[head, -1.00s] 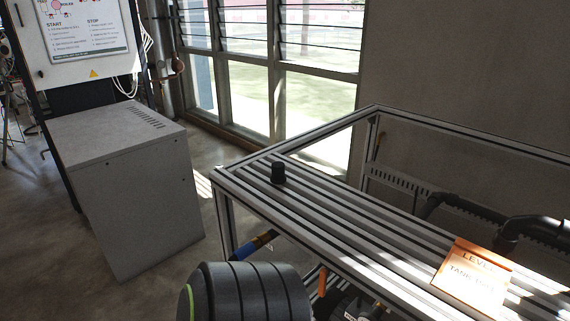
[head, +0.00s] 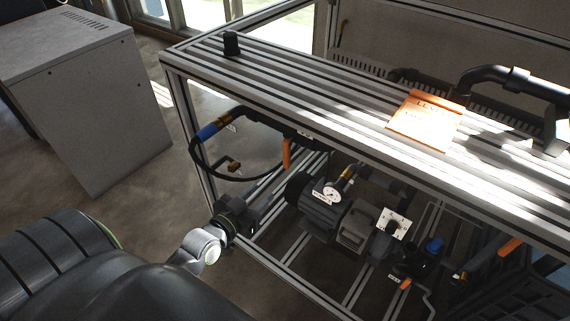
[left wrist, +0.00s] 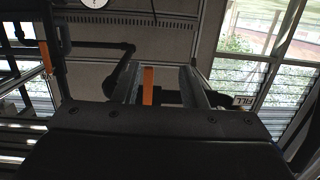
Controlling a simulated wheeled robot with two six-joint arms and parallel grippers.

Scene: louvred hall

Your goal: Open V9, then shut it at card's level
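The orange card (head: 425,120) stands on the slatted top of the rig; its heading reads "LEVEL" and its smaller text is not legible. An orange valve handle (head: 286,153) hangs down from the pipe under the rig's near edge. I cannot read a V9 label on any valve. My left gripper (head: 240,215) is in front of the rig's lower left part, below that handle. In the left wrist view its fingers (left wrist: 162,82) are apart, with an orange handle (left wrist: 148,85) showing between them; contact cannot be told. My right gripper is not in view.
The aluminium rig frame (head: 190,150) surrounds a pump (head: 315,205), gauge (head: 332,193) and pipes. Another orange handle (head: 510,246) is at the right. A black knob-like piece (head: 231,43) stands on the top. A grey cabinet (head: 95,110) is left; floor between is clear.

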